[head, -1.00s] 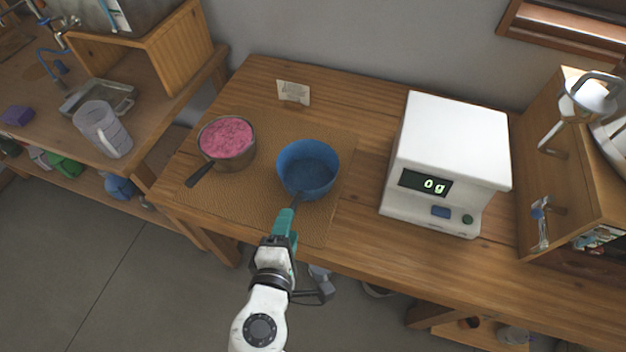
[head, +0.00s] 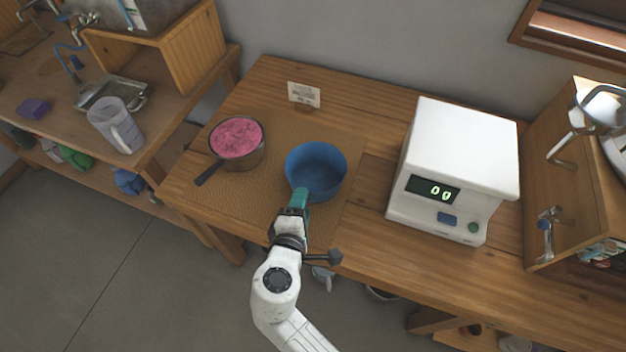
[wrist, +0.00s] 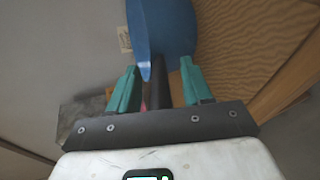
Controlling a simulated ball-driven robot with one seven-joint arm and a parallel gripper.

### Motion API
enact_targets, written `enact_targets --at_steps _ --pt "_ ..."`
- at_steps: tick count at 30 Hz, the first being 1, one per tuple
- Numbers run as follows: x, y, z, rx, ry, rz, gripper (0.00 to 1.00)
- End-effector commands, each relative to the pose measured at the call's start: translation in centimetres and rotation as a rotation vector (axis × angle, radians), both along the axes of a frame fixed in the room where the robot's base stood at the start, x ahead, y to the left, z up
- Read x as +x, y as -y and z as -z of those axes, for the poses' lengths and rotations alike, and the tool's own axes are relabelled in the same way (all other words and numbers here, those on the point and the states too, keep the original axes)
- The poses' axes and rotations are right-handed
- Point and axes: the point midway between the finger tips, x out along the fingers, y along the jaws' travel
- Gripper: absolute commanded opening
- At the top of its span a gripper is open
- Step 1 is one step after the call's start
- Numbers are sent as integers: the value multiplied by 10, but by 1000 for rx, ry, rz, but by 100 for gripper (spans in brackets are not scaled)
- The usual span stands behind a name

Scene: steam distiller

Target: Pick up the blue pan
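The blue pan (head: 318,168) stands on a brown mat (head: 345,190) on the wooden table, its open top facing up. My gripper (head: 299,197) is at the pan's near side and hides its handle in the head view. In the wrist view, the dark handle (wrist: 159,84) lies between my two green fingers, with a visible gap on each side. The blue pan body (wrist: 163,25) is just beyond the fingertips. My gripper is open around the handle.
A pot of pink contents (head: 237,138) stands left of the pan, its handle pointing toward the front left. A white scale (head: 458,160) stands to the right. A small card (head: 303,94) is behind. The table between pan and scale is clear.

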Motion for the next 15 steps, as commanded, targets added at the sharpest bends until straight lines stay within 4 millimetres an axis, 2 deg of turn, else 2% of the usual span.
enact_targets --at_steps 2,15 --pt "0 0 0 0 0 0 41" --pt "0 0 0 0 0 0 0"
